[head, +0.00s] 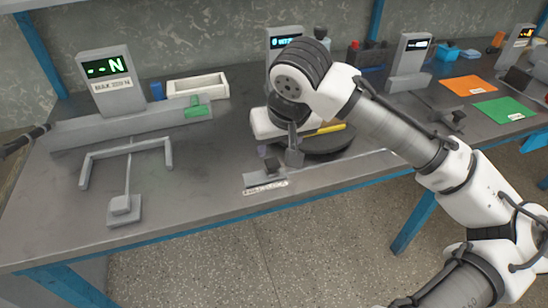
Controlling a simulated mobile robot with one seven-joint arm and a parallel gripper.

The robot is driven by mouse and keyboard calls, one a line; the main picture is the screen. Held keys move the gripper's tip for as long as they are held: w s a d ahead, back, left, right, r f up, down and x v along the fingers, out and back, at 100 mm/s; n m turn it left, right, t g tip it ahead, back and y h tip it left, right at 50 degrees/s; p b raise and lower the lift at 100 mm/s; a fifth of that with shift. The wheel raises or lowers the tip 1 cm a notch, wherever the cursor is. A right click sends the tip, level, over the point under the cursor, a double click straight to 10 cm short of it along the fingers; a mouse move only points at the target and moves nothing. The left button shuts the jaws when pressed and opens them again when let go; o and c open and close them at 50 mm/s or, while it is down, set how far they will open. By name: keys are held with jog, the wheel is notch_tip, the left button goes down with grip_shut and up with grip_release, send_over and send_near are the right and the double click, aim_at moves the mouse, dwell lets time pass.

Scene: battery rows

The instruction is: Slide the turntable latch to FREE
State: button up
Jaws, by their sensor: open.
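The turntable (335,145) is a dark round disc on the bench, partly hidden behind my arm and gripper. A yellow strip (329,129) lies across its top. A small dark block on a grey base, which looks like the latch (265,173), sits in front and to the left of the disc. A white label (265,187) is below it, too small to read, so I cannot tell the latch's setting. My gripper (281,160) is open and points down, close above or beside the latch. I cannot tell whether it touches. One grey finger shows clearly; the other is unclear.
Orange (469,86) and green (504,111) sheets lie on the right. The bench's front edge runs just before the latch.

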aim_at(273, 163)
jog(key=x, duration=0.7)
jog(key=shift+w+a+f, duration=0.1)
jog(key=shift+f, duration=0.05)
grip_shut()
